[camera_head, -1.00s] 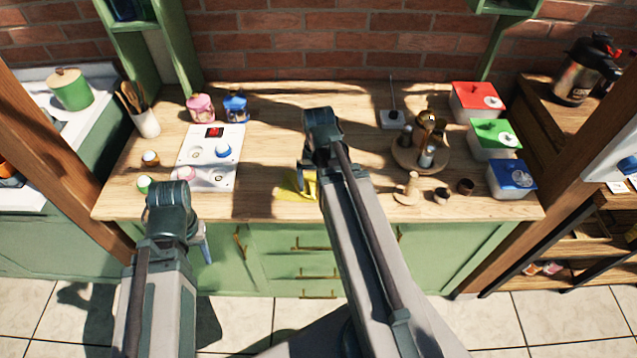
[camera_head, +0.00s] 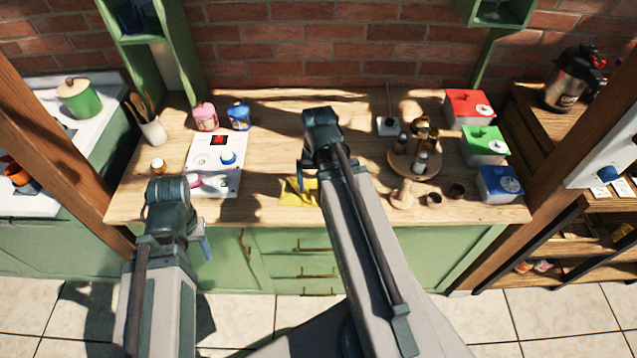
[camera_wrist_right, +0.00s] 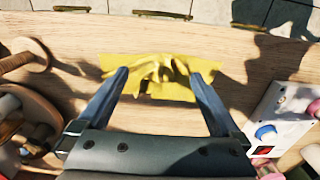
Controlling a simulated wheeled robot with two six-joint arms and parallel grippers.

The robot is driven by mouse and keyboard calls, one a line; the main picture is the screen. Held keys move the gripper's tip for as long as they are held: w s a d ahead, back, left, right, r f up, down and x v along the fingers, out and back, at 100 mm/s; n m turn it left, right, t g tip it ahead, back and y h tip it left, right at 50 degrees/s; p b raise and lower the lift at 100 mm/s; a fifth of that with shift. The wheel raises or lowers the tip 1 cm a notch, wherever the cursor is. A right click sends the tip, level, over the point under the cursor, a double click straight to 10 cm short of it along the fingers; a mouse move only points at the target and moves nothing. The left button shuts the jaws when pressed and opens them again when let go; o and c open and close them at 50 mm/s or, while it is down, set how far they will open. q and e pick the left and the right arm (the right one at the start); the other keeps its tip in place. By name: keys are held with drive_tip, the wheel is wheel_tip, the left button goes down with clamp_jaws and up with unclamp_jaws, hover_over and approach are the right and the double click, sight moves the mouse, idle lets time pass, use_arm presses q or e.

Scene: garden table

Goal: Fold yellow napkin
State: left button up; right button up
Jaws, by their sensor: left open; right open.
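The yellow napkin (camera_head: 297,192) lies near the front edge of the wooden counter, partly hidden behind my right arm in the head view. In the right wrist view the napkin (camera_wrist_right: 150,72) is rumpled, with raised folds in its middle and flatter cloth at its sides. My right gripper (camera_wrist_right: 158,76) is open, its two fingers apart over the napkin with the raised folds between them. I cannot tell whether the fingertips touch the cloth. My left gripper (camera_head: 204,243) is open and empty in front of the counter's front edge, mostly hidden by its own wrist.
A white panel (camera_head: 208,174) with knobs lies left of the napkin. A round wooden tray (camera_head: 401,164) with jars stands to the right, with small wooden items before it. Red, green and blue-lidded boxes (camera_head: 485,147) line the right side. The counter behind the napkin looks clear.

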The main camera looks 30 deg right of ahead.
use_arm(q)
wheel_tip(320, 180, up, 3)
drive_tip(key=shift+f+p, duration=0.15)
drive_tip(key=shift+p, duration=0.65)
use_arm(e)
wheel_tip(320, 180, up, 3)
drive_tip(key=shift+f, duration=0.2)
drive_tip(key=s+a+n+h, duration=0.1)
drive_tip(key=s+a+n, duration=0.2)
drive_tip(key=a+n, duration=0.6)
drive_tip(key=a, duration=1.4)
drive_tip(key=shift+s+n, duration=0.2)
drive_tip(key=shift+n, duration=0.2)
drive_tip(key=shift+a+r, duration=0.1)
